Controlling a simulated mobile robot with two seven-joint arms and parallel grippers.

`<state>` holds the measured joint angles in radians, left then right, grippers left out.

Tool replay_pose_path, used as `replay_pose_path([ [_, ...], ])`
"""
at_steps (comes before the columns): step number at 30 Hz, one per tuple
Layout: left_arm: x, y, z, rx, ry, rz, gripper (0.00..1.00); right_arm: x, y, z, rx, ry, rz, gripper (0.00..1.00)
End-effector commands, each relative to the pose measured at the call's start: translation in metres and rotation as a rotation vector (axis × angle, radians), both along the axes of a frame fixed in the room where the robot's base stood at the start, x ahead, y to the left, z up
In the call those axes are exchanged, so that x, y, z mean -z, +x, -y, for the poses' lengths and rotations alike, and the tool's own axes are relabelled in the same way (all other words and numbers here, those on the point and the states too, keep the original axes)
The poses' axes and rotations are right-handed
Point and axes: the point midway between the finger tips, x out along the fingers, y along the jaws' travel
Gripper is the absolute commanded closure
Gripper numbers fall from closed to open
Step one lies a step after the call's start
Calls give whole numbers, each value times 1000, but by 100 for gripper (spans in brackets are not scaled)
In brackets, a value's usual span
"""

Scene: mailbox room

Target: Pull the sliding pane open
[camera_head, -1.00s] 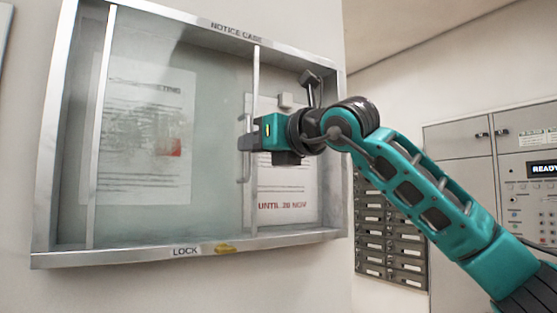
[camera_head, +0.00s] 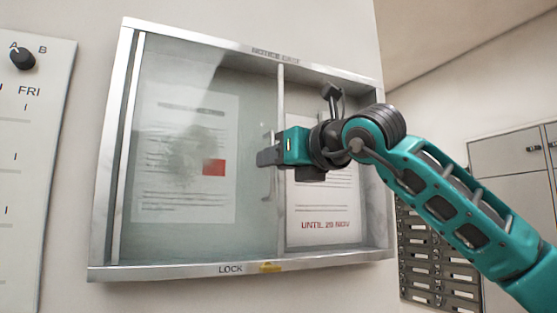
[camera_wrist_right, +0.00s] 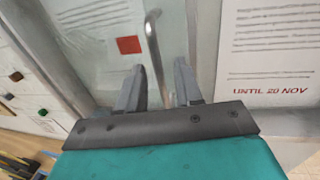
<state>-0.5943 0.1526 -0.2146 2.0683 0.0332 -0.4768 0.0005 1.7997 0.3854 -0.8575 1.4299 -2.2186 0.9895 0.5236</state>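The notice case (camera_head: 240,272) hangs on the wall with a glass sliding pane (camera_head: 255,215) over its left and middle part. The pane's left edge strip stands close to the case's left side. The pane's upright metal handle (camera_head: 268,188) is near its right edge strip; the handle also shows in the wrist view (camera_wrist_right: 152,42). My right gripper (camera_head: 266,157) is at the handle. In the wrist view its fingers (camera_wrist_right: 160,80) are apart, one on each side of the handle, with gaps visible. The right part of the case is uncovered. My left gripper is out of view.
A yellow lock tab (camera_head: 270,267) is on the case's lower rail. Notices (camera_head: 320,205) hang inside. A board with a knob (camera_head: 22,59) is on the wall at left. Grey mailboxes (camera_head: 440,262) and cabinets (camera_head: 510,160) stand at right.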

Motion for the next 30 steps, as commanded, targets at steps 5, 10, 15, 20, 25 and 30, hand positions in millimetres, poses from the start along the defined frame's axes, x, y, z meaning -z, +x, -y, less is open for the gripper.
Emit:
replay_pose_path([
  [5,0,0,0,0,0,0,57,0,0,0,1,0,0,64],
  [10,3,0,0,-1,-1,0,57,0,-6,5,0,1,2,64],
  [15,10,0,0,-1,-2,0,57,1,-32,21,2,1,5,64],
  [20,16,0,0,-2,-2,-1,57,1,-63,40,2,1,4,64],
  [25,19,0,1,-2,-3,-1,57,1,-91,56,2,1,3,64],
  [30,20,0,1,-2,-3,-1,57,0,-107,65,1,1,1,64],
])
